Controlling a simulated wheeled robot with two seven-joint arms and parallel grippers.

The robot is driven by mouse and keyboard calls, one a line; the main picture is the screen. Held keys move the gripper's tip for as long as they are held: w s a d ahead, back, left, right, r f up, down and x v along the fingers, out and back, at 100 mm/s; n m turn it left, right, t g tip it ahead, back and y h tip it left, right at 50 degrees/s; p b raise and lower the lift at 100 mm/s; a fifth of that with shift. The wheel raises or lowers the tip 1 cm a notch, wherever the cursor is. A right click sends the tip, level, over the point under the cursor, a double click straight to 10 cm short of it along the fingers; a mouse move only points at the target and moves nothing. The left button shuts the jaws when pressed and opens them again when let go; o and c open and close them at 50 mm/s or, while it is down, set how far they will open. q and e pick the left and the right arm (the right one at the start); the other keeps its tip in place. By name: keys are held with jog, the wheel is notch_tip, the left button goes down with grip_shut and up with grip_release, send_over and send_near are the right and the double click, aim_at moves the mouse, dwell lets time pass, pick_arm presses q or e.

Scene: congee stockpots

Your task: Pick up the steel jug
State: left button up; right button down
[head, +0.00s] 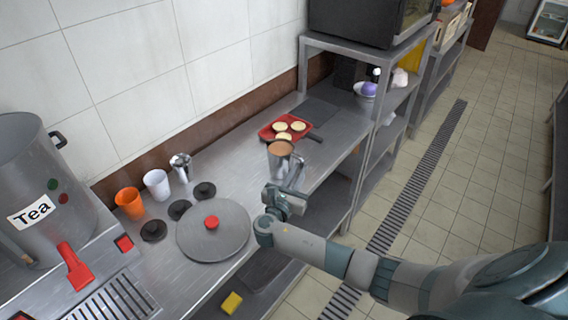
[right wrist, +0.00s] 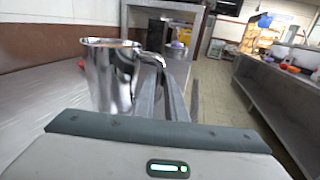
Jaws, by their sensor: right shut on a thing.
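The steel jug (head: 279,165), with something brown inside its rim, is near the front edge of the steel counter. My right gripper (head: 294,178) is beside it, shut on its handle side. In the right wrist view the shiny jug (right wrist: 112,78) stands upright, and its curved handle reaches to the fingers (right wrist: 165,95) of my right gripper. Its base is hidden there, and I cannot tell whether it touches the counter. My left gripper is not in view.
A red tray (head: 267,133) with several pale round pieces lies behind the jug. A large round lid (head: 213,243), an orange cup (head: 130,203), a white cup (head: 157,184) and a small steel vessel (head: 181,168) stand to the left. A tea urn (head: 35,170) is far left.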

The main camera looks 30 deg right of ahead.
jog(key=shift+w+r, duration=0.1)
jog(key=shift+r, duration=0.15)
dwell(0.4)
jog(key=shift+r, duration=0.55)
jog(key=s+d+r+b, duration=0.3)
jog(key=s+d+r, duration=0.3)
jog(key=d+r, duration=0.3)
jog(key=shift+s+d+r+b, duration=0.3)
jog(key=shift+d+b, duration=0.05)
